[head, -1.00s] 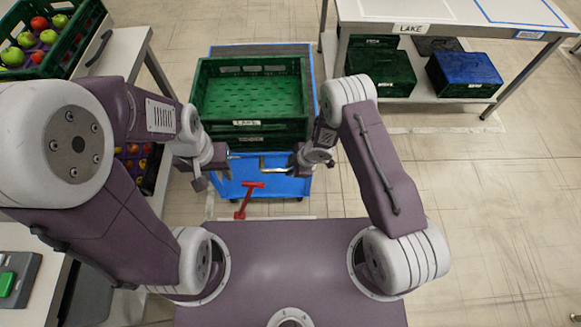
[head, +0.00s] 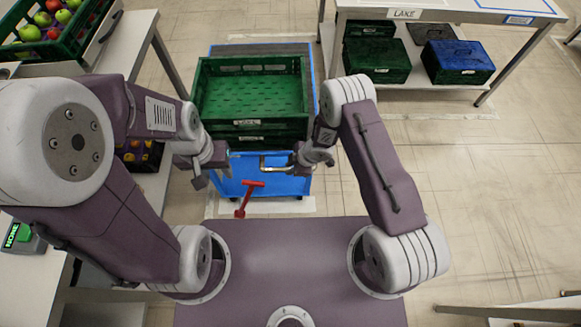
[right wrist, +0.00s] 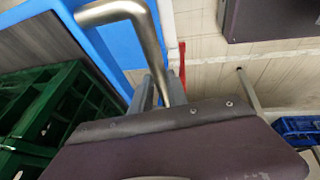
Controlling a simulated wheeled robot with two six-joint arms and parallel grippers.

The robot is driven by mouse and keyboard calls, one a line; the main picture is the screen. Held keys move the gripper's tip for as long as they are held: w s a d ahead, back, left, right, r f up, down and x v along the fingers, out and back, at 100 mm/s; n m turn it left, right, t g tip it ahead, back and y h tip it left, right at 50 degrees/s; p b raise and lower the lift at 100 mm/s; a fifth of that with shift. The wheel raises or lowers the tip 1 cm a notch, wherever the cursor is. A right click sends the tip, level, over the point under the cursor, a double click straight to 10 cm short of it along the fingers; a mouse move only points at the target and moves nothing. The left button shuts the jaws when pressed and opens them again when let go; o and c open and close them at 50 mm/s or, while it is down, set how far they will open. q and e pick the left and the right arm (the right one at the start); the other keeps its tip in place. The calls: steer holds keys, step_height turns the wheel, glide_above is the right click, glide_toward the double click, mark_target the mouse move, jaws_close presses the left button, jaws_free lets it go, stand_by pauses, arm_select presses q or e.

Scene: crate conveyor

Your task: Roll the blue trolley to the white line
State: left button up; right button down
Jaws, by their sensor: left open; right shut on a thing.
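The blue trolley (head: 285,186) stands in front of me in the head view, carrying stacked green crates (head: 250,64). A bent metal handle (head: 268,166) sticks out from its near side; it also shows in the right wrist view (right wrist: 152,38). My right gripper (head: 298,166) is shut on this handle. My left gripper (head: 205,176) is open and empty beside the trolley's near left corner. A red lever (head: 247,198) stands at the trolley's near side. White tape (head: 308,206) lies on the floor just in front of the trolley; my body hides part of the floor there.
A table (head: 430,14) marked LAKE stands at the back right, with green crates and a blue crate (head: 458,62) on its lower shelf. Tables with fruit crates (head: 50,50) line the left. Another edge (head: 510,310) shows at the lower right. The floor on the right is clear.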

steer(key=c, duration=1.3)
jaws_free()
steer(key=p+v, duration=0.1)
steer(key=v, duration=0.8)
steer(key=shift+p, duration=0.3)
steer(key=shift+w, duration=0.1)
